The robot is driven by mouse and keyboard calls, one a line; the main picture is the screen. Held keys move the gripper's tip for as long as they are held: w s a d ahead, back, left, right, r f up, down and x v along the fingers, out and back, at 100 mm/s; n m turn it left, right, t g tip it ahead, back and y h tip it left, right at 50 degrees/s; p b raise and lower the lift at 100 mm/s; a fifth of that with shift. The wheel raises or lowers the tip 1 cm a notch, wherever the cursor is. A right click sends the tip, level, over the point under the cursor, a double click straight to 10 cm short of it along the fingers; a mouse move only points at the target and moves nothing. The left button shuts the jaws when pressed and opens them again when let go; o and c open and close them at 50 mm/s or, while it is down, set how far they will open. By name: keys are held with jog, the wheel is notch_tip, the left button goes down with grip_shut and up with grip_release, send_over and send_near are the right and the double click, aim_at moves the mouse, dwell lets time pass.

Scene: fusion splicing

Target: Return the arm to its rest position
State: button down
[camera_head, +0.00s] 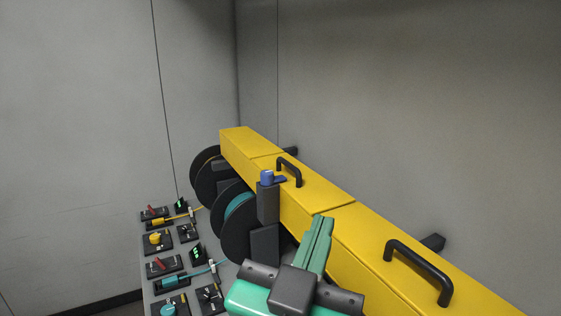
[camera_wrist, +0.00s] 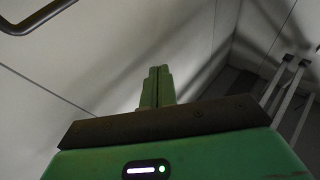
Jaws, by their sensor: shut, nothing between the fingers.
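My gripper (camera_head: 322,230) is green with a dark grey wrist part, and it shows at the lower middle of the head view. Its two fingers lie together, shut, with nothing between them. It is in front of the long yellow box beam (camera_head: 345,228) in that picture; whether they touch cannot be told. In the wrist view the closed fingers (camera_wrist: 158,74) point up toward a pale wall, with no object at the tips. Much of the arm is out of the frame.
Black reels (camera_head: 236,232) and a grey post with a blue knob (camera_head: 267,178) stand beside the beam. Black handles (camera_head: 420,268) rise from its top. A grey panel (camera_head: 146,286) at lower left bears several small devices and cables. Open space lies above the beam.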

jog(key=s+a+r+n+t+y, duration=0.6)
jog(key=s+r+y, duration=0.1)
jog(key=s+y, duration=0.2)
notch_tip(320, 180, up, 22)
jog(key=p, duration=2.3)
jog(key=shift+w+d+m+g, duration=0.15)
jog(key=shift+w+m+g, duration=0.05)
jog(key=shift+m+g, duration=0.1)
